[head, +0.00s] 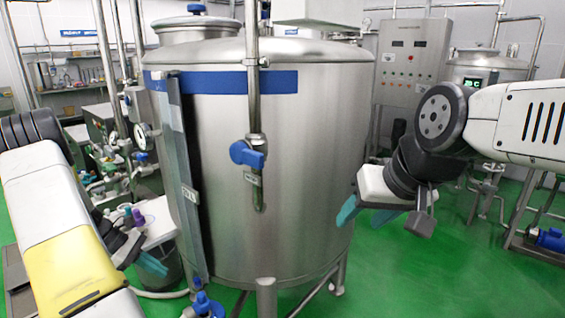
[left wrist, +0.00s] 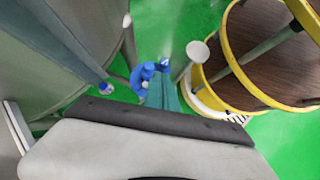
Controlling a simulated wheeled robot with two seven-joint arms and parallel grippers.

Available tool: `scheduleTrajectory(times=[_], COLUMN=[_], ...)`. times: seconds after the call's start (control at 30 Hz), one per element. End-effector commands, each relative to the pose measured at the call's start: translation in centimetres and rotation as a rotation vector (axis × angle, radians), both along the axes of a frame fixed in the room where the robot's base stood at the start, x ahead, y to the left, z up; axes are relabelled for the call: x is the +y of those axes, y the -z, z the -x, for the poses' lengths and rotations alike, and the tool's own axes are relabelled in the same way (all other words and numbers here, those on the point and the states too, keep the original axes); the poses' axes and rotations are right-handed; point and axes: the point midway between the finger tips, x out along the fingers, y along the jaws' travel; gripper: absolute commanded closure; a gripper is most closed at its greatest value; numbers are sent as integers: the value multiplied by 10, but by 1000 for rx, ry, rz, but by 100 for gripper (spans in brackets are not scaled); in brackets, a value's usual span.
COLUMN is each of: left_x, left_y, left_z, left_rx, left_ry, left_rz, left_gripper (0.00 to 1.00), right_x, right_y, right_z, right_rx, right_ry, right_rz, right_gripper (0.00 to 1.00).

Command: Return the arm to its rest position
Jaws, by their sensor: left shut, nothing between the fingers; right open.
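My left arm comes in from the left in the head view, and its gripper (head: 152,264) hangs low beside the tank's left side. Its teal fingers are together and empty. They also show in the left wrist view (left wrist: 165,94), pointing towards the green floor, where a blue valve (left wrist: 144,74) appears close behind them. My right gripper (head: 368,208) is in front of the tank's right side, with its teal fingers apart and nothing between them. The right arm comes in from the right edge.
A large steel tank (head: 300,130) on legs fills the middle, with a blue-handled valve (head: 246,154) on its front pipe. A control cabinet (head: 411,65) stands behind right. A yellow-rimmed brown round platform (left wrist: 250,60) is at right in the wrist view. Green floor (head: 390,285) is clear at front right.

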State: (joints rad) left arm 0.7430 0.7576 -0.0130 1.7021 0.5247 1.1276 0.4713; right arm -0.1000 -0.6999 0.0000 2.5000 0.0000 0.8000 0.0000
Motion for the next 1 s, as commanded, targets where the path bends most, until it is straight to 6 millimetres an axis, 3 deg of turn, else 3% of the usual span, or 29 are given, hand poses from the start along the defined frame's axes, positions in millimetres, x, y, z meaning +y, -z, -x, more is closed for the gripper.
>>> scheduleTrajectory(times=[0.03, 0.2, 0.37, 0.5, 0.73, 1.0], left_x=[-13, -57, -100, -136, -183, -213], left_y=[-29, -108, -172, -219, -273, -299], left_z=[-5, -4, 13, 38, 93, 150], left_rx=[-48, -205, -361, -509, -765, -1027], left_ry=[72, 302, 517, 699, 982, 1224], left_rz=[-49, -205, -344, -464, -654, -838], left_gripper=[100, 100, 100, 100, 100, 100], right_x=[0, 0, 0, 0, 0, 0], right_y=[0, 0, 0, 0, 0, 0], right_z=[0, 0, 0, 0, 0, 0], right_rx=[0, 0, 0, 0, 0, 0], right_ry=[0, 0, 0, 0, 0, 0], right_rz=[0, 0, 0, 0, 0, 0], right_gripper=[48, 48, 48, 48, 48, 48])
